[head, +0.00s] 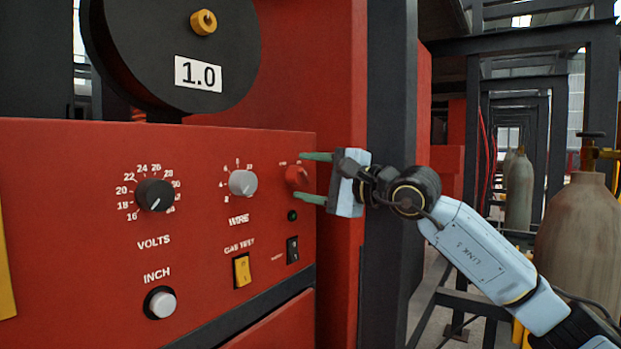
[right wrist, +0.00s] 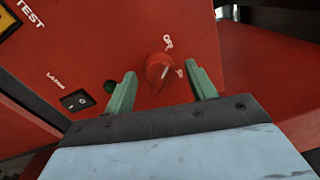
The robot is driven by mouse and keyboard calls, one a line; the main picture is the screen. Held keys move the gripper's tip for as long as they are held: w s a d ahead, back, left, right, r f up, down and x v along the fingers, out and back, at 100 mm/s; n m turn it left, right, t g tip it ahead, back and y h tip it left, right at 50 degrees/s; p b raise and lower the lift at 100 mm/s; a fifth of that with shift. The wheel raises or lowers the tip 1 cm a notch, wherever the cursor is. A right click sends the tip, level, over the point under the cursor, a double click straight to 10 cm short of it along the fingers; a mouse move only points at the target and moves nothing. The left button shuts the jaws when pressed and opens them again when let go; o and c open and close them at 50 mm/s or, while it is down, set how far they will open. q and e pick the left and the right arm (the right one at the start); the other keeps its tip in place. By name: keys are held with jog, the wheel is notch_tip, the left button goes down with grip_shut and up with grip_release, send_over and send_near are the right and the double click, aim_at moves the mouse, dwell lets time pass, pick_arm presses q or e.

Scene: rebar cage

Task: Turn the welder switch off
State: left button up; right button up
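The red rotary switch (head: 297,177) sits at the upper right of the red welder panel (head: 90,245). In the right wrist view the red switch knob (right wrist: 160,70) shows with a white pointer line and small white labels beside it. My right gripper (head: 316,177) is open, its two green fingertips above and below the knob in the head view. In the right wrist view the fingers (right wrist: 163,88) stand on either side of the knob with gaps; I cannot tell if either touches. My left gripper is not in view.
Near the switch are a grey wire knob (head: 243,183), a black rocker switch (head: 292,250) and a yellow gas test switch (head: 241,270). A black volts knob (head: 155,195) is further left. A dark post (head: 390,100) stands behind my right gripper; gas cylinders (head: 580,235) stand at right.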

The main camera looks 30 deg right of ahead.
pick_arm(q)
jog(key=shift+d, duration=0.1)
pick_arm(e)
jog(key=shift+s+d+f, duration=0.1)
jog(key=shift+s+d, duration=0.1)
jog(key=shift+s, duration=0.1)
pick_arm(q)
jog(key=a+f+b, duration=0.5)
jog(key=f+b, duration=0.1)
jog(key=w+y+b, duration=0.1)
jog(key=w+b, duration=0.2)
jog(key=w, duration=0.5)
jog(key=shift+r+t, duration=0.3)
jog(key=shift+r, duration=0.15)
pick_arm(e)
jog(key=v, duration=1.2)
jog(key=shift+s, duration=0.3)
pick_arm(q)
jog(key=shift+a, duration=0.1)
pick_arm(e)
jog(key=shift+d, duration=0.1)
